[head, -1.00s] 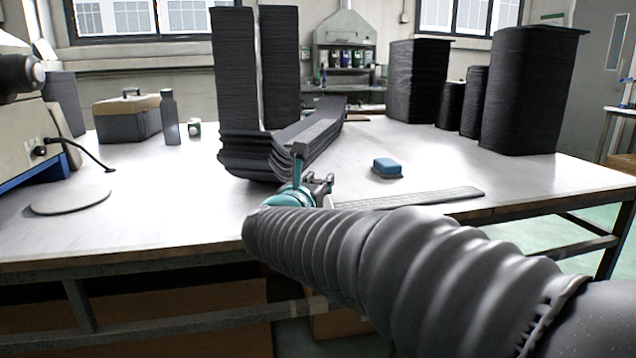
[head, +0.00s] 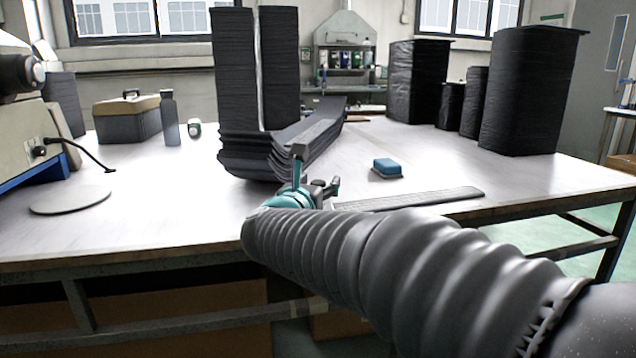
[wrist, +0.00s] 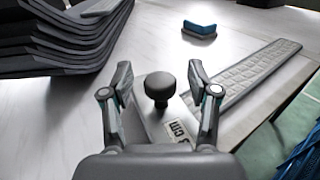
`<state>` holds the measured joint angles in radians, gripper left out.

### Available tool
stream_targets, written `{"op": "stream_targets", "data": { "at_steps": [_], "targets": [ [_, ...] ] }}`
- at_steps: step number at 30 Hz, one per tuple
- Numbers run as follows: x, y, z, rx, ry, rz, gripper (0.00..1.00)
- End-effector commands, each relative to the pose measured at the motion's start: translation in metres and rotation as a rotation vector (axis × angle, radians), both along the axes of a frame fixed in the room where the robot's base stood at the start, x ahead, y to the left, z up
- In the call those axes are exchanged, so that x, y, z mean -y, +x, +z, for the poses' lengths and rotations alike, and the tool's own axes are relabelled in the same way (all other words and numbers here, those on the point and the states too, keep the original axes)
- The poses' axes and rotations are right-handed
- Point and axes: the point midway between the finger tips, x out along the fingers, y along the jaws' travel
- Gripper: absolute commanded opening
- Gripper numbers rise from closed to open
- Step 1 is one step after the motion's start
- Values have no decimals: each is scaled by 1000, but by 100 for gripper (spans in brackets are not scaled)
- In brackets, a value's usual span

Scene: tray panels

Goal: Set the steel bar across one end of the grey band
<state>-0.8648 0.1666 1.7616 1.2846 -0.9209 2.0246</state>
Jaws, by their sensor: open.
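The steel bar (wrist: 178,126) is a flat, pale plate with a black knob (wrist: 160,88) and dark printed marks, seen in the wrist view. My gripper (wrist: 161,80) is open, with one finger on each side of the knob and a visible gap to it on both sides. The grey band (wrist: 248,72) is a long textured strip on the table, just right of the bar. I cannot tell whether the bar touches its near end. In the head view the band (head: 415,198) lies along the front edge. My gripper (head: 314,172) stands at its left end, and the bar is hidden there.
A stack of bent dark panels (head: 262,150) stands close behind and left of my gripper. A blue block (head: 387,168) lies behind the band. Tall dark stacks (head: 525,95) stand at the back right. The table (head: 500,180) is clear around the band's right end.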

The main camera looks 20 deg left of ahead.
Motion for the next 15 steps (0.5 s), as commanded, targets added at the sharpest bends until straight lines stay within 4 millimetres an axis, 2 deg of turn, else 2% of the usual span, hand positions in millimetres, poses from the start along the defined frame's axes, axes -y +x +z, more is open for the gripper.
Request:
{"op": "stream_targets", "data": {
  "at_steps": [5, 15],
  "targets": [
    [-1, -21, 1, 1, 1, 3, 60],
    [-1, -87, 1, 2, 2, 4, 60]
  ]
}}
